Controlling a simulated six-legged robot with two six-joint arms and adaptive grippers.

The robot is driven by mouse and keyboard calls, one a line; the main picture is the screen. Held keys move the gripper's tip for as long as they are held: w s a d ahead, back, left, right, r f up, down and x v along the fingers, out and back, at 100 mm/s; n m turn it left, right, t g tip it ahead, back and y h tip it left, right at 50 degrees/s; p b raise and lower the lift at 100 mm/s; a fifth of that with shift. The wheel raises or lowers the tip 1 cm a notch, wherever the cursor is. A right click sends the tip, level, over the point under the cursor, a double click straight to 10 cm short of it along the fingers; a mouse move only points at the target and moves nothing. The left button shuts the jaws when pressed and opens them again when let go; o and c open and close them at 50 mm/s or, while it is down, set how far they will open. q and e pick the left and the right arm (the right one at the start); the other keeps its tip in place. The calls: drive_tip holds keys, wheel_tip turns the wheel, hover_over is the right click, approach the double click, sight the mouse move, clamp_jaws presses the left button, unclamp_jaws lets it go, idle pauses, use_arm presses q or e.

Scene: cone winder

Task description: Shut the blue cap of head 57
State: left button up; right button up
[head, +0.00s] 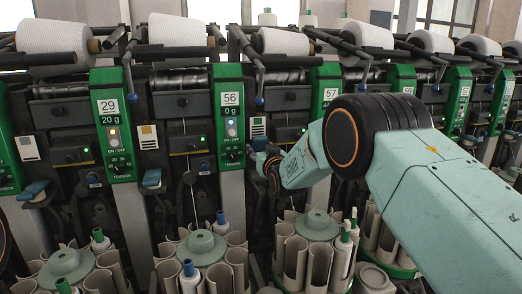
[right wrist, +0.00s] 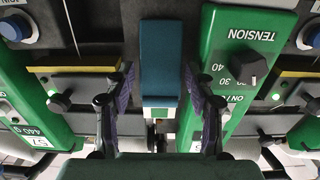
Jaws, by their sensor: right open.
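The blue cap (right wrist: 161,55) shows in the right wrist view as a flat blue block between the fingers of my right gripper (right wrist: 158,78). That view is upside down. A gap shows between the cap and each finger. The green panel of head 57 (right wrist: 38,130) lies at its lower left, partly cut off. In the head view the panel of head 57 (head: 326,92) is partly behind my right arm. There my right gripper (head: 266,164) is open between panels 56 and 57, and hides most of the cap. I cannot tell the cap's tilt. My left gripper is out of view.
The panel of head 56 (head: 230,117) stands just left of my right gripper. Other blue caps (head: 152,178) stick out farther left. Round holders with grey tubes (head: 202,247) stand below. White cones (head: 284,41) sit along the top.

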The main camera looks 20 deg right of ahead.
sight(259, 147)
drive_tip(key=shift+s+r, duration=0.25)
drive_tip(key=shift+s, duration=0.05)
drive_tip(key=c, duration=0.4)
clamp_jaws()
drive_tip(key=shift+f+b, duration=0.35)
drive_tip(key=shift+b, duration=0.25)
drive_tip(key=t+b, duration=0.1)
drive_tip(key=b, duration=0.2)
drive_tip(key=s+f+t+b, duration=0.1)
drive_tip(key=t+b, duration=0.1)
drive_tip(key=b, duration=0.1)
drive_tip(key=f+t+b, duration=0.1)
drive_tip(key=b, duration=0.2)
drive_tip(key=shift+s+f+t+b, duration=0.1)
drive_tip(key=shift+s+t+b, duration=0.2)
drive_tip(key=shift+t, duration=0.1)
drive_tip(key=shift+s+t+b, duration=0.1)
drive_tip(key=shift+t+b, duration=0.4)
drive_tip(key=shift+b, duration=0.35)
